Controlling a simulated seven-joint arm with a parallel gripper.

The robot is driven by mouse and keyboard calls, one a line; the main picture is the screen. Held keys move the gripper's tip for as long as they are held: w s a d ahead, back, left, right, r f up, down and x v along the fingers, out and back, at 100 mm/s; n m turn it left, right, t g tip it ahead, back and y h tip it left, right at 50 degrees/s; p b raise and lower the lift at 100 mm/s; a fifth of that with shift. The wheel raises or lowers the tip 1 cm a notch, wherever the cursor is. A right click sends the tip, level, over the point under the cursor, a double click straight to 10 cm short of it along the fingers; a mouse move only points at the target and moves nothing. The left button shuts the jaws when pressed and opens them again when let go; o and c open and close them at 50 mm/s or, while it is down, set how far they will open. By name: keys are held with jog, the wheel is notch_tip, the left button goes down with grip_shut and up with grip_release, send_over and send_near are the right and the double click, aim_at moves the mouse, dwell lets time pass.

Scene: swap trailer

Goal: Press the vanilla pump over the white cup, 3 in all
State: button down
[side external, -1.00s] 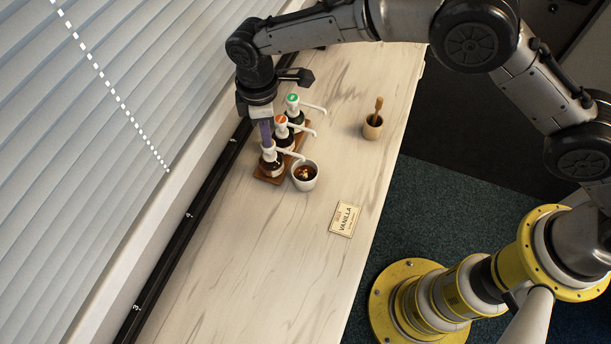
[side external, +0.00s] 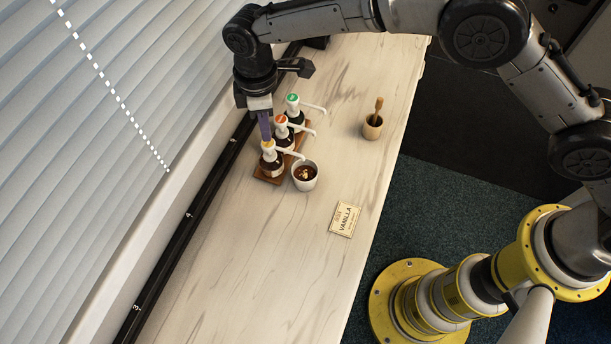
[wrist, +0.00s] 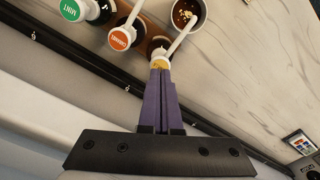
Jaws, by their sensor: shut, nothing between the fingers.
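The vanilla pump (side external: 268,147) has a white head with a yellow top and stands nearest in a row of three bottles. Its head also shows in the wrist view (wrist: 160,58), and its spout reaches over the white cup (side external: 304,186). The cup holds a dark drink with pale bits on top and also shows in the wrist view (wrist: 198,25). My gripper (side external: 266,136) is shut and empty, its purple fingers pointing down just above the yellow top. I cannot tell whether the fingertips (wrist: 160,75) touch it.
The orange-topped caramel pump (wrist: 120,40) and green-topped mint pump (wrist: 70,10) stand close beside it on a wooden tray (side external: 262,179). A vanilla card (side external: 345,219) lies on the counter. A small pot with a wooden stick (side external: 372,128) stands to the right. Blinds line the left.

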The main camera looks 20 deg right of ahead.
notch_tip(320, 180, up, 6)
jog(key=shift+f, duration=0.2)
dwell(0.3)
